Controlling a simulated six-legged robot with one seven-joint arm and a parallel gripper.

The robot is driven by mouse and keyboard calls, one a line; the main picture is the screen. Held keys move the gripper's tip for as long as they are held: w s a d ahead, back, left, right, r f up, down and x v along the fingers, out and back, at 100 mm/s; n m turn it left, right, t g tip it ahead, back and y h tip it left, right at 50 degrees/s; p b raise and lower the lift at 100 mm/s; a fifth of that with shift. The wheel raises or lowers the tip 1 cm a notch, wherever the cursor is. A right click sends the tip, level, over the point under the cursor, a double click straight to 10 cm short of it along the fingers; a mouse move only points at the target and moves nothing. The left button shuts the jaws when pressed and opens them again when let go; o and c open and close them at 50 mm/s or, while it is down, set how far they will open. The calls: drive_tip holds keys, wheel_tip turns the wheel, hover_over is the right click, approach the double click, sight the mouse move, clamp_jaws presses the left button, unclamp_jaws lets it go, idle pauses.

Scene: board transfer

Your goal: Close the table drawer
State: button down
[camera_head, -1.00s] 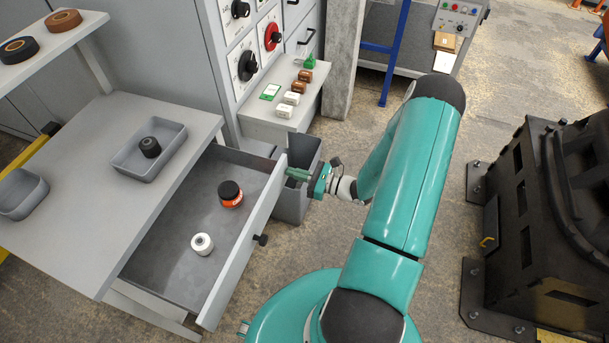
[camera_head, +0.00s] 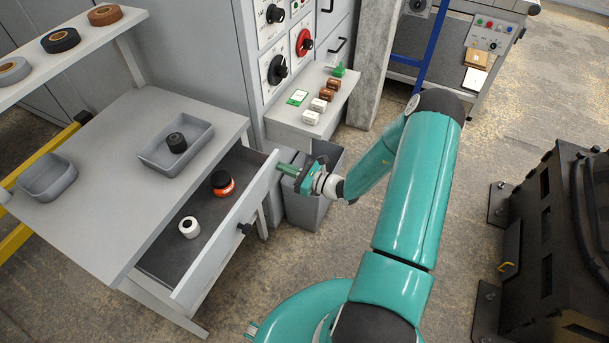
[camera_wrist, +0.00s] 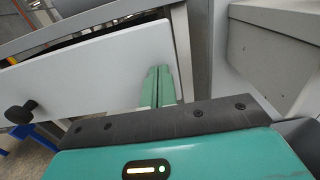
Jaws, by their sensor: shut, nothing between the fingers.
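The table drawer (camera_head: 207,245) is partly open under the grey table (camera_head: 118,215). Its pale front panel with a dark round knob (camera_head: 244,228) faces right; in the wrist view the front panel (camera_wrist: 95,75) and knob (camera_wrist: 20,112) show close up. In the drawer are a white roll (camera_head: 189,228) and an orange and black roll (camera_head: 222,183). My gripper (camera_head: 283,169) is shut and empty, its green fingertips at the far end of the drawer front, away from the knob. In the wrist view the fingertips (camera_wrist: 158,74) appear against the panel; exact contact is hard to tell.
A grey bin (camera_head: 310,205) stands just beyond and below my gripper. A small shelf (camera_head: 290,120) with several blocks juts from the cabinet behind. The tabletop holds a tray with a black roll (camera_head: 177,142).

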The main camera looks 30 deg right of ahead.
sight(249, 162)
drive_tip(key=x, duration=1.3)
drive_tip(key=shift+w+a, duration=0.25)
drive_tip(key=shift+w, duration=0.05)
drive_tip(key=shift+w+a+r, duration=0.15)
drive_tip(key=shift+w+a, duration=0.05)
drive_tip(key=shift+w, duration=0.05)
